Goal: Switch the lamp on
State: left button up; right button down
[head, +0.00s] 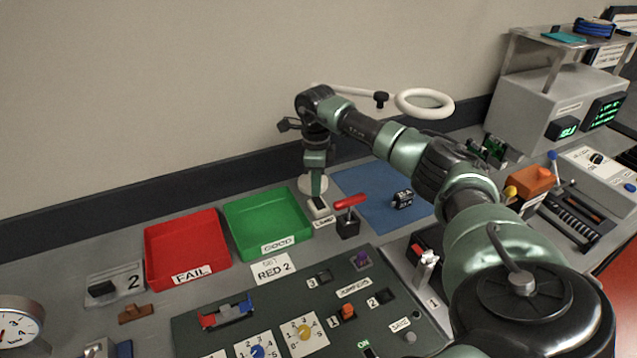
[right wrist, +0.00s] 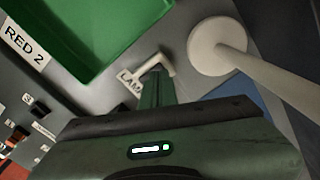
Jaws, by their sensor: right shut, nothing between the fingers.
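The lamp (head: 425,103) is a white ring on an arm above the bench; I cannot tell whether it is lit. Its round white base (right wrist: 217,46) and pole show in the right wrist view. The lamp switch (head: 319,207) is a small pale box with a dark rocker, beside a LAMP label (head: 323,221). My right gripper (head: 316,195) is shut and empty, pointing down with its fingertips at the switch. In the right wrist view the fingertips (right wrist: 154,76) cover much of the switch (right wrist: 167,62); whether they touch it I cannot tell. My left gripper is not in view.
A green GOOD tray (head: 240,239) and a red FAIL tray (head: 157,272) stand left of the switch. A red-handled lever (head: 348,220) stands close to its right. A blue mat (head: 365,187) with a small dark part (head: 402,199) lies behind. A control panel (head: 300,300) fills the front.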

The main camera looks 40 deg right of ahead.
aim_at(317, 198)
jog(key=shift+s+f+b, duration=0.1)
jog(key=shift+f+b, duration=0.55)
jog(key=shift+f, duration=0.45)
dwell(0.6)
jog(key=shift+r, duration=0.2)
jog(key=shift+r+p, duration=0.9)
jog(key=shift+p, duration=0.1)
jog(key=shift+r+p, duration=1.8)
jog(key=shift+r, duration=0.7)
jog(key=shift+f, duration=0.1)
